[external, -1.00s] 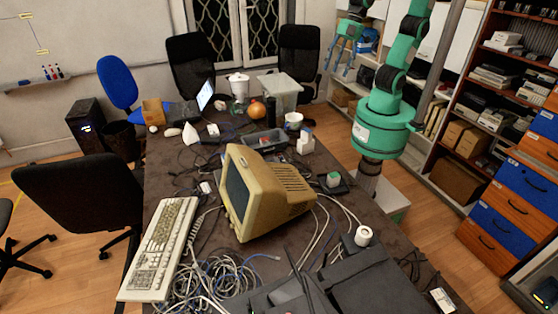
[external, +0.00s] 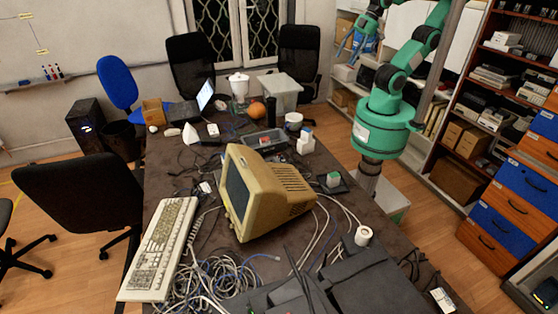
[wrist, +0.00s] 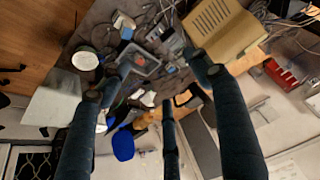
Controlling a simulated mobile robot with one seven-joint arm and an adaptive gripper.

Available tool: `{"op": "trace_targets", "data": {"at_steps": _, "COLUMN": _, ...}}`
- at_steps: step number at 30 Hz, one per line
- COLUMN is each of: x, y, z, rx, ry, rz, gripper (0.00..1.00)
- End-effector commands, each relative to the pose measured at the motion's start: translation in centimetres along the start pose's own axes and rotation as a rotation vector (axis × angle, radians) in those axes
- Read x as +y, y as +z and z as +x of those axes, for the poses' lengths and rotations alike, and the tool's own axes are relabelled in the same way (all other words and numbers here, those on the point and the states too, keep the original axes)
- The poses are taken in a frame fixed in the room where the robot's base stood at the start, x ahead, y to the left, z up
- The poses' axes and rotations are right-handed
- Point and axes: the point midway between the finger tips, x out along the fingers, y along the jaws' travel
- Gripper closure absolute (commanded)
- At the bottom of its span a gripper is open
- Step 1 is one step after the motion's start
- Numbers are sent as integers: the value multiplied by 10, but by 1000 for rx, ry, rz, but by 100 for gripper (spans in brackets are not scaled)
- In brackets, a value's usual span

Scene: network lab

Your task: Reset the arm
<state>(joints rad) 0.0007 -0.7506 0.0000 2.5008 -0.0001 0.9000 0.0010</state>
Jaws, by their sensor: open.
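My gripper (external: 357,46) is at the top of the external view, to the right of the black chairs and away from the table. In the wrist view my gripper (wrist: 158,72) shows its dark fingers spread wide, with nothing between them. My green arm rises from its base beside the table's right edge and bends over to the left at the top. No object is held.
Shelves (external: 490,100) stand right of my arm. Black chairs (external: 300,55) stand behind the table.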

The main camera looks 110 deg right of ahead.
Motion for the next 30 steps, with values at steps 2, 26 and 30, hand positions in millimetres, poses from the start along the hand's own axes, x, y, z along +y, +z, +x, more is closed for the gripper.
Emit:
{"op": "trace_targets", "data": {"at_steps": 2, "x": 0, "y": 0, "z": 0, "rx": 0, "ry": 0, "rz": -1, "gripper": 36}}
{"op": "trace_targets", "data": {"at_steps": 26, "x": 0, "y": 15, "z": 28, "rx": 0, "ry": 0, "rz": -2, "gripper": 36}}
{"op": "trace_targets", "data": {"at_steps": 30, "x": 0, "y": 15, "z": 28, "rx": 0, "ry": 0, "rz": -2, "gripper": 36}}
